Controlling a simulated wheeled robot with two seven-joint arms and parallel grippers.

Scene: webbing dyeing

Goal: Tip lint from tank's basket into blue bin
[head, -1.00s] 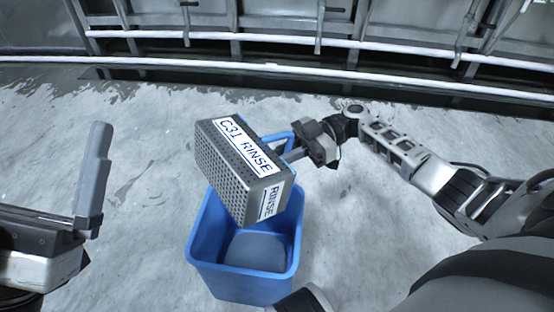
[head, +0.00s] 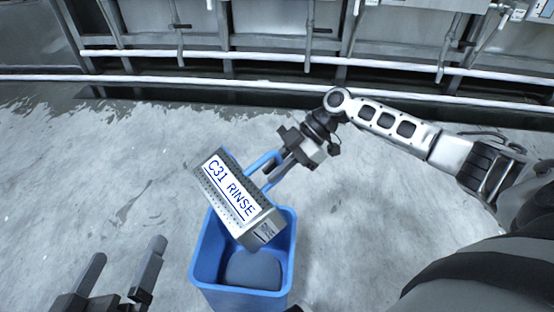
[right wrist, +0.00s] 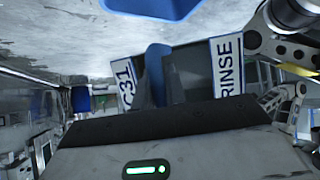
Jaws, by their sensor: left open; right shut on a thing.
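The grey perforated basket (head: 212,188), labelled C31 RINSE, hangs tilted over the blue bin (head: 207,262). Its labelled side faces up toward my head; its opening is hidden. My right gripper (head: 279,172) is shut on the basket's blue handle (head: 262,162). The right wrist view shows the basket (right wrist: 190,75) and handle (right wrist: 153,72) beyond the gripper body, with a blue piece of the bin (right wrist: 155,7) at the top edge. A grey-blue patch (head: 253,271) shows at the bin's bottom; I cannot tell if it is lint. My left gripper (head: 121,272) is open and empty, left of the bin.
The bin stands on a wet, pale grey floor (head: 90,170) with free room to its left and right. Behind, white rails (head: 270,70) and grey metal tank fronts with upright pipes run across the back.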

